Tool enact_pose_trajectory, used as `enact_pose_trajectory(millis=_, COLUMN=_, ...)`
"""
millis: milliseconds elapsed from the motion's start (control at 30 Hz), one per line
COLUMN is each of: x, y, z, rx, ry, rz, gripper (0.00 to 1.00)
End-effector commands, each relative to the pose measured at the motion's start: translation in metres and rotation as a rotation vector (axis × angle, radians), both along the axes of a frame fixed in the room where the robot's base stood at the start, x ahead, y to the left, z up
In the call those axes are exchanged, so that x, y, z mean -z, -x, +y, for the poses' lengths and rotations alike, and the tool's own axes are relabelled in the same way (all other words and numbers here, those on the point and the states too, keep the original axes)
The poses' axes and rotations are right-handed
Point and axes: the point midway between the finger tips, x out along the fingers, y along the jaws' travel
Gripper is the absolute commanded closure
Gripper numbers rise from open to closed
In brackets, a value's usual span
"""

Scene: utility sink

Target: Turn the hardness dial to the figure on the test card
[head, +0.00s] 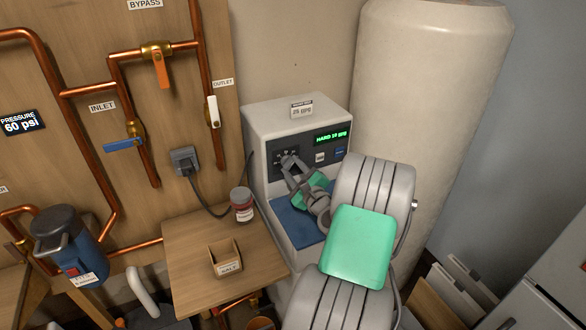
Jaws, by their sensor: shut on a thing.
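The hardness dial (283,158) is on the dark control panel at the front of a white softener unit (262,125). Its pointer is mostly hidden by my gripper. My gripper (290,164) reaches up to the panel from the lower right, its fingers shut on the dial. A green-lit display (329,138) right of the dial reads HARD and what looks like 19 gpg. The test card (301,108) stands on top of the unit. Its figure is small and looks like 25 gpg.
A small wooden table (192,238) at the left holds a reddish jar (242,204) and an open box (225,258). Copper pipes with valves line the wooden board at the left. A tall pale tank (428,90) stands close behind the unit at the right.

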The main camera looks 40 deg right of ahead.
Motion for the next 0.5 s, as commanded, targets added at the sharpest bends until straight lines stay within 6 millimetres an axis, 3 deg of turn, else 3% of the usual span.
enact_pose_trajectory(millis=300, x=0.0001, y=0.0001, z=-0.0002, rx=0.000, ry=0.001, rz=0.000, gripper=0.43)
enact_pose_trajectory(millis=500, x=0.0001, y=0.0004, z=-0.0001, rx=0.000, ry=0.001, rz=0.000, gripper=0.43)
